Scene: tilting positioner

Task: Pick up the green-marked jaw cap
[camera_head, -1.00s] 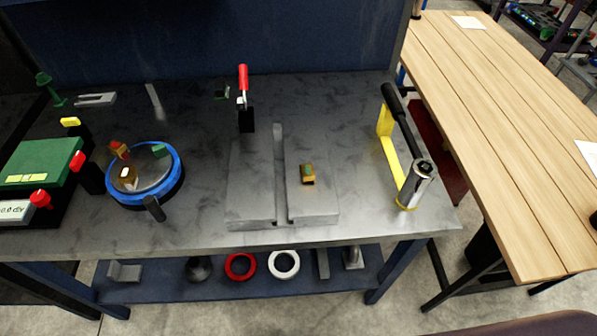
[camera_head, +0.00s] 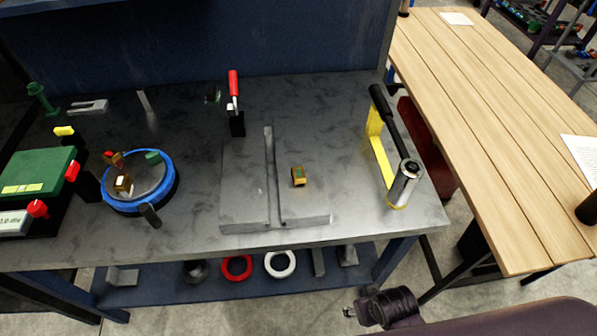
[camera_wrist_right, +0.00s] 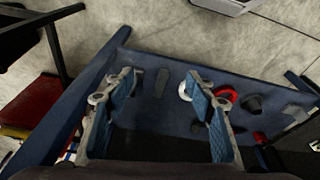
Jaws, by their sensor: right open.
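A small brass-coloured cap with a green mark (camera_head: 298,176) sits on the right half of the grey slotted plate (camera_head: 240,205) on the workbench. Nothing is touching it from above. My right gripper is open and empty in the right wrist view (camera_wrist_right: 157,84), with the bench's lower shelf behind its fingers. The cap is not visible in that view. In the head view, part of my right arm shows at the bottom right, low in front of the bench and well away from the cap. My left gripper is not in view.
A blue-rimmed round dish (camera_head: 108,205) with small blocks stands left. A red-handled clamp (camera_head: 234,90) stands behind the plate. A black-handled tool on a yellow stand (camera_head: 382,160) is right. The lower shelf holds a red ring (camera_head: 237,267) and white ring (camera_head: 281,264).

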